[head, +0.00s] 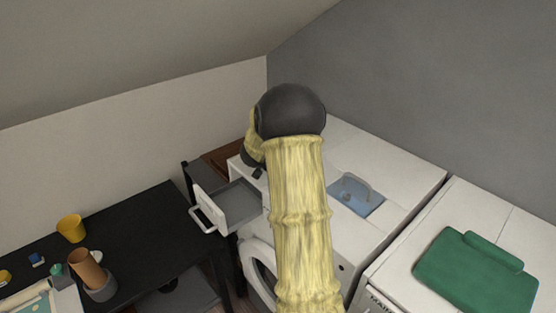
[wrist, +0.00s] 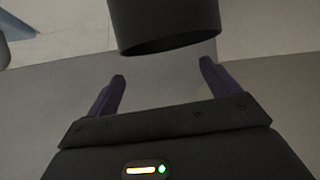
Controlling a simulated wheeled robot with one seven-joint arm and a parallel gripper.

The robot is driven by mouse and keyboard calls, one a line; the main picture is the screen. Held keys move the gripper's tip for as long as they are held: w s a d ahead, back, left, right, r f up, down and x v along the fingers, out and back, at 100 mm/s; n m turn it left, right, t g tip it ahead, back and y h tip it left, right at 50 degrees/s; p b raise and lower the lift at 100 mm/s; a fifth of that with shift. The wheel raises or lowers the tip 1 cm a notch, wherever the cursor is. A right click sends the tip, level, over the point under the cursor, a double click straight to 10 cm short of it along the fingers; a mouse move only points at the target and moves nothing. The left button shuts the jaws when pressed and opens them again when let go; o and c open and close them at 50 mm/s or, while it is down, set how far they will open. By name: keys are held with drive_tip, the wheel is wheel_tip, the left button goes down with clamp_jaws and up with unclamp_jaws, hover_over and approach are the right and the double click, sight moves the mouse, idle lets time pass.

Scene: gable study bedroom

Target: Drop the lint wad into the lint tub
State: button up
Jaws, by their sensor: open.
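My gripper (wrist: 160,85) is open in the wrist view, its two dark purple fingers wide apart with nothing held between them. A dark round-sided object (wrist: 165,22) with a curved rim lies just beyond the fingertips; I cannot tell whether it is the lint tub. In the head view my yellow-sleeved arm and its black joint hide most of the gripper; only a small dark part shows beside an open white drawer (head: 232,203). I cannot make out a lint wad in either view.
The drawer sticks out from a white front-loading machine (head: 395,160). A bluish clear piece (head: 355,195) is on its top. A folded green towel (head: 475,272) lies on the white unit at right. A black desk (head: 140,235) at left holds a yellow cup (head: 71,228) and small items.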

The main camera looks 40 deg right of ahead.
drive_tip(key=b+v, duration=0.1)
drive_tip(key=v, duration=1)
drive_tip(key=shift+a+b, duration=0.35)
drive_tip(key=shift+b, duration=0.05)
drive_tip(key=shift+s+r, duration=0.1)
drive_tip(key=shift+s, duration=0.05)
drive_tip(key=s+a+f+n+y, duration=0.1)
drive_tip(key=a+f+n+y, duration=0.15)
drive_tip(key=a, duration=0.35)
drive_tip(key=s+a+f+n+t+y, duration=0.1)
drive_tip(key=a+f+n+y, duration=0.15)
drive_tip(key=a, duration=0.35)
drive_tip(key=s+a+f+n+y, duration=0.1)
drive_tip(key=a+n+y, duration=0.1)
drive_tip(key=a+y, duration=0.35)
drive_tip(key=s+a+f+n+g, duration=0.2)
drive_tip(key=s+a+f+g, duration=0.1)
drive_tip(key=s, duration=0.5)
drive_tip(key=s+a+f+n+g+b, duration=0.1)
drive_tip(key=s+a+f, duration=0.3)
drive_tip(key=s, duration=0.4)
drive_tip(key=shift+s+a+n+g, duration=0.3)
drive_tip(key=shift+n+g, duration=0.3)
drive_tip(key=shift+g, duration=0.3)
drive_tip(key=shift+f, duration=0.1)
